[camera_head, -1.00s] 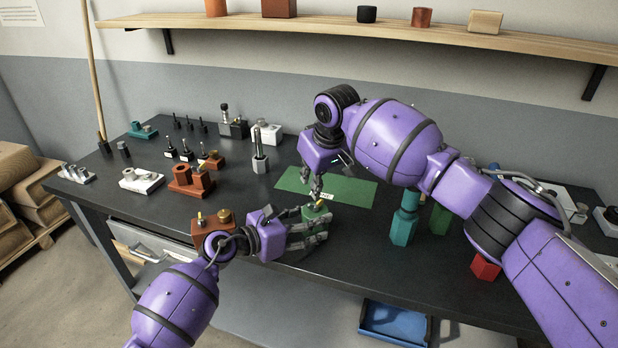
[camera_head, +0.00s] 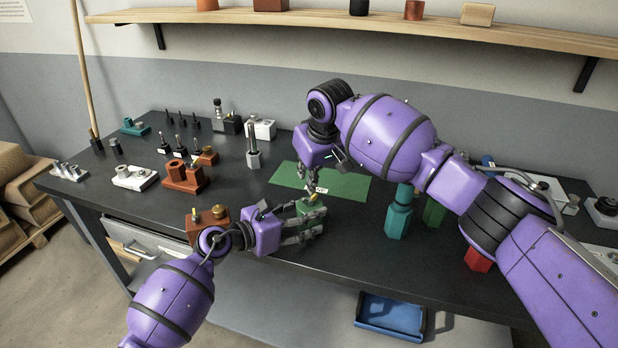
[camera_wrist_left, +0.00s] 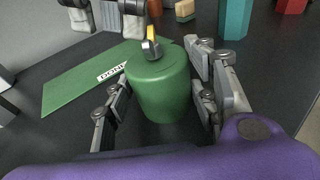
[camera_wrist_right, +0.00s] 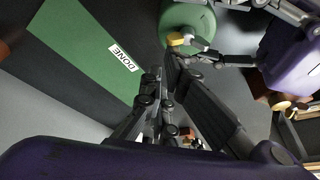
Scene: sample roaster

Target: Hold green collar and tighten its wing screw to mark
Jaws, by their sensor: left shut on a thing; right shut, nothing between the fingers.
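The green collar (camera_head: 306,209) stands at the front of the bench, between the fingers of my left gripper (camera_head: 308,224), which is shut on it. The left wrist view shows the collar (camera_wrist_left: 160,88) upright with a finger on each side. Its wing screw (camera_wrist_left: 152,40), with a yellow wing, stands on top; it also shows in the right wrist view (camera_wrist_right: 176,39). My right gripper (camera_head: 311,186) is shut and empty, pointing down just above the collar. In the right wrist view its fingertips (camera_wrist_right: 163,84) are close to the screw; contact is unclear. A tightening mark cannot be made out.
A green mat (camera_head: 345,187) labelled DONE lies just behind the collar. A brown block (camera_head: 205,218) with a brass knob is left of it. A teal post (camera_head: 399,215) and a red block (camera_head: 478,258) stand right. A blue tray (camera_head: 392,317) sits below the bench front.

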